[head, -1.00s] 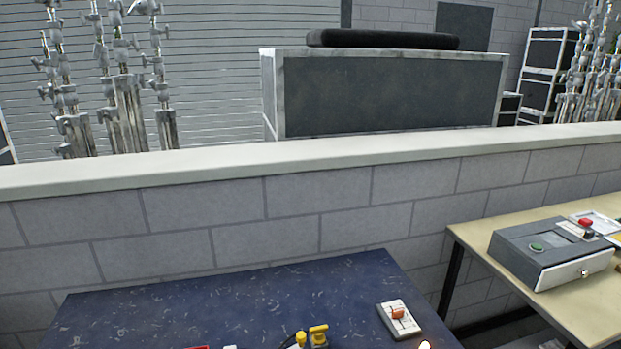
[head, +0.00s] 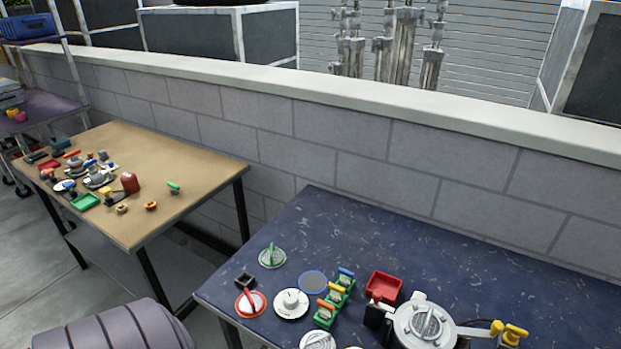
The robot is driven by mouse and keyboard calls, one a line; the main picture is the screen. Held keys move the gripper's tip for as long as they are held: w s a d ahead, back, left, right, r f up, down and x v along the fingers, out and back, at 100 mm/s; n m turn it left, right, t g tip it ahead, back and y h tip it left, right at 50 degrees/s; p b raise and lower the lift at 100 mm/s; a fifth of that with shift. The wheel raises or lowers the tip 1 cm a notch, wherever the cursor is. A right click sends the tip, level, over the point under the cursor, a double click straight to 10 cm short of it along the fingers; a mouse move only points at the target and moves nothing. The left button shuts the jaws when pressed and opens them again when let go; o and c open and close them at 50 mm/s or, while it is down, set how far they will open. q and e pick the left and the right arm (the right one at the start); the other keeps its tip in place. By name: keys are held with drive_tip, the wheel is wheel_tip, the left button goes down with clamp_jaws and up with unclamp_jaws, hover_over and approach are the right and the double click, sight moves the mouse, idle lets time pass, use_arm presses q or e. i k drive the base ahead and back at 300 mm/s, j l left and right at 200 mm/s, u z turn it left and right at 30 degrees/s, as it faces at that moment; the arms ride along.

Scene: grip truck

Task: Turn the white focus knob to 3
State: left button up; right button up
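A white round dial with a small raised centre (head: 291,303) lies on the dark blue speckled table (head: 480,265), near its left end. It looks like the white focus knob, but its markings are too small to read and its setting cannot be told. Neither of my grippers is in view.
Around it are a red-rimmed dial (head: 250,303), a green dial (head: 271,256), a blue-rimmed disc (head: 312,283), green blocks (head: 333,299), a red tray (head: 383,287) and a silver appliance (head: 425,325). A tan table (head: 190,165) with small items stands left, across a gap.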

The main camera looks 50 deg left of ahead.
sight(290, 301)
drive_tip(key=k+u, duration=0.15)
drive_tip(key=u, duration=1.35)
drive_tip(key=l+z, duration=0.3)
drive_tip(key=l, duration=0.1)
